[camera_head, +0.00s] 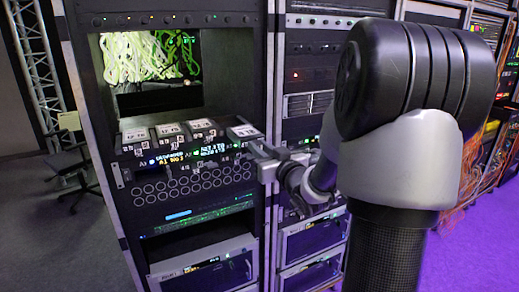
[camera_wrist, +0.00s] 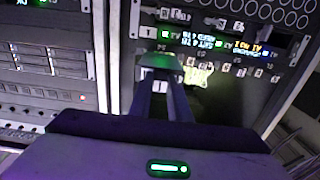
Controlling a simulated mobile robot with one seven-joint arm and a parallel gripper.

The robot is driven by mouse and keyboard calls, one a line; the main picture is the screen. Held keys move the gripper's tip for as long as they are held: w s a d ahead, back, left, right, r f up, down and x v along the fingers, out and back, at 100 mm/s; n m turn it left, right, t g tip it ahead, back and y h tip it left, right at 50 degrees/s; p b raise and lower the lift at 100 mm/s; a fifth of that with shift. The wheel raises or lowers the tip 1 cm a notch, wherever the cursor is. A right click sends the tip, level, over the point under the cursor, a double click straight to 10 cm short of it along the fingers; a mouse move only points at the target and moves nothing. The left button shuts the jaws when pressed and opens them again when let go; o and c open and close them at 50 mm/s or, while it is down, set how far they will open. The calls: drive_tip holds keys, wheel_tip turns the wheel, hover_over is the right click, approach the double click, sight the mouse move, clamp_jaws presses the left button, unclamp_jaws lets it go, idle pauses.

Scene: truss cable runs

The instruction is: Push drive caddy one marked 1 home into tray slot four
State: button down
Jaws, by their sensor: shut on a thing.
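My gripper (camera_head: 263,158) is at the right end of the drive tray (camera_head: 143,150) in the rack, in front of the rightmost caddy. In the wrist view, which looks upside down, my gripper (camera_wrist: 160,86) has its two dark fingers close together, shut on a caddy front (camera_wrist: 160,61) with a green glow. I take this for drive caddy one; I cannot read its mark. The rightmost caddy top (camera_head: 243,131) has a white label and lies in line with several others. The fingers hide much of the slot, and I cannot tell how deep the caddy sits.
A panel of round holes (camera_head: 190,185) lies below the tray. Above it is an open bay with green cables (camera_head: 150,55). A second rack (camera_head: 308,105) stands close on the right. A chair (camera_head: 72,160) is at the far left.

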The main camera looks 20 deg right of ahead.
sight(254, 140)
drive_tip(key=shift+w+r, duration=0.1)
drive_tip(key=shift+w, duration=0.1)
drive_tip(key=shift+w+b, duration=0.35)
drive_tip(key=shift+w, duration=0.8)
drive_tip(key=shift+w+a+b, duration=0.1)
drive_tip(key=shift+w+b, duration=0.25)
drive_tip(key=shift+w, duration=0.05)
idle(0.3)
drive_tip(key=shift+w, duration=1.2)
drive_tip(key=shift+b, duration=0.5)
drive_tip(key=shift+w, duration=0.15)
drive_tip(key=shift+w+a+b, duration=0.15)
drive_tip(key=shift+w+b, duration=0.2)
drive_tip(key=shift+w, duration=2.55)
drive_tip(key=shift+w, duration=0.3)
